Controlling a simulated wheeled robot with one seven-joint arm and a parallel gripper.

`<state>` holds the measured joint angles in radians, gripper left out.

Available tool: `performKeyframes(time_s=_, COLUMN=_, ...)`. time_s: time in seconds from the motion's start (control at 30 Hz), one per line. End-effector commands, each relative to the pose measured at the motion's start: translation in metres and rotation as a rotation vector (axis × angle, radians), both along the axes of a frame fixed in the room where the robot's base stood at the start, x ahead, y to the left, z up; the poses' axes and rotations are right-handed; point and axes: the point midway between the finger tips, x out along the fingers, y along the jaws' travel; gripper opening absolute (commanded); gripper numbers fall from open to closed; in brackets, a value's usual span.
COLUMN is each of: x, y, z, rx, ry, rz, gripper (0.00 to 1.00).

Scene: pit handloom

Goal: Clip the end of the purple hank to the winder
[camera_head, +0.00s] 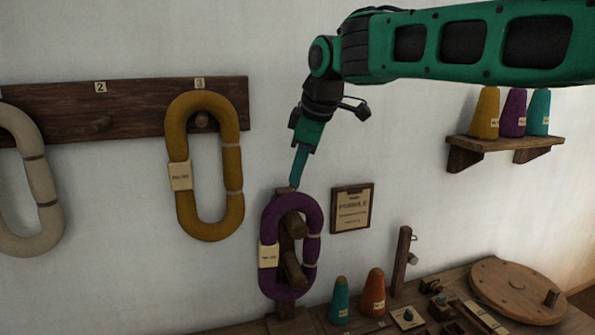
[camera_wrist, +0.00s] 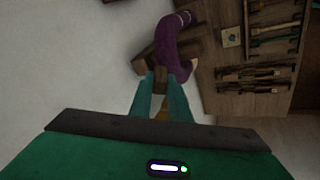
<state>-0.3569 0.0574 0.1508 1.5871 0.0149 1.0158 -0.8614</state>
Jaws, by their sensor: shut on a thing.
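The purple hank (camera_head: 313,222) hangs as an upright loop around the pegs of a dark wooden stand (camera_head: 286,240), with a paper tag on its left side. My gripper (camera_head: 294,186) points down at the top of the stand, just above the hank. In the wrist view its fingers (camera_wrist: 160,82) are shut on a small brown piece (camera_wrist: 160,76); I cannot tell whether this belongs to the stand. The purple hank (camera_wrist: 173,38) lies beyond the fingertips there. A round wooden disc with an upright handle (camera_head: 515,287), perhaps the winder, lies on the bench at right. No loose hank end is distinguishable.
A mustard hank (camera_head: 176,140) and a cream hank (camera_head: 35,185) hang from the wall rail (camera_head: 130,106). Teal (camera_head: 339,302) and orange (camera_head: 374,293) cones and a wooden post (camera_head: 401,262) stand on the bench. A shelf (camera_head: 505,150) holds more cones. A framed note (camera_head: 352,208) hangs close right.

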Motion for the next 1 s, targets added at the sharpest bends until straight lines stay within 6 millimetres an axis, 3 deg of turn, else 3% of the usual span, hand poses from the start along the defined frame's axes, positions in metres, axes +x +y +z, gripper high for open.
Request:
performKeyframes(time_s=0.63, x=0.001, y=-0.001, z=0.045, rx=0.001, ry=-0.001, rz=-0.001, gripper=0.0)
performKeyframes(time_s=1.0, x=0.0, y=-0.001, z=0.05, rx=0.001, ry=0.0, rz=-0.002, gripper=0.0)
